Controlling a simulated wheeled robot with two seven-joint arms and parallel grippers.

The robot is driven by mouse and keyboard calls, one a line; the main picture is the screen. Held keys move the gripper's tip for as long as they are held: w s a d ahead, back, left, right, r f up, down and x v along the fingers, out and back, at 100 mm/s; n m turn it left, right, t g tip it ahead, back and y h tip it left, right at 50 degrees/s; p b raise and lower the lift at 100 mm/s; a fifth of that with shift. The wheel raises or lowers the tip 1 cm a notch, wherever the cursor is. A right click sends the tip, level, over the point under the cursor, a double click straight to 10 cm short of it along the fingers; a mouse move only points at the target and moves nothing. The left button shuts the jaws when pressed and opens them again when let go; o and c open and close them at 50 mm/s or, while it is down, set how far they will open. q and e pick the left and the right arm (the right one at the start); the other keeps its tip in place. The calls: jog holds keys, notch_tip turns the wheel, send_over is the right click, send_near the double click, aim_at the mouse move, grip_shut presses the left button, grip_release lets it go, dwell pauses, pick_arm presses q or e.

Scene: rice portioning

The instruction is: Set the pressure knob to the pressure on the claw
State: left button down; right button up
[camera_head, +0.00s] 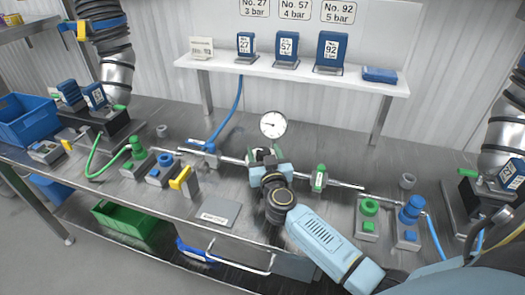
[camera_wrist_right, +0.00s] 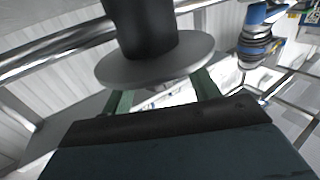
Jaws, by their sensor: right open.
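The pressure gauge (camera_head: 273,124), a round white dial, stands above the pipe at the middle of the bench. My right gripper (camera_head: 263,155) is open at the pipe just below the gauge. In the right wrist view, a black knob with a grey disc (camera_wrist_right: 145,35) is in front of the open green fingers (camera_wrist_right: 161,92); whether they touch it I cannot tell. A blue claw (camera_head: 95,97) with a white label sits at the left arm-like machine, and another (camera_head: 512,175) at the right one; their labels are too small to read. My left gripper is not in view.
The shelf (camera_head: 392,87) holds blue claws 27 (camera_head: 245,46), 57 (camera_head: 287,48) and 92 (camera_head: 327,52), under signs of 3, 4 and 5 bar. A card (camera_head: 201,48) stands at its left. Green and blue fittings line the bench; blue and green bins are at left.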

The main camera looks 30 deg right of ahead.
jog(key=shift+x, duration=1.3)
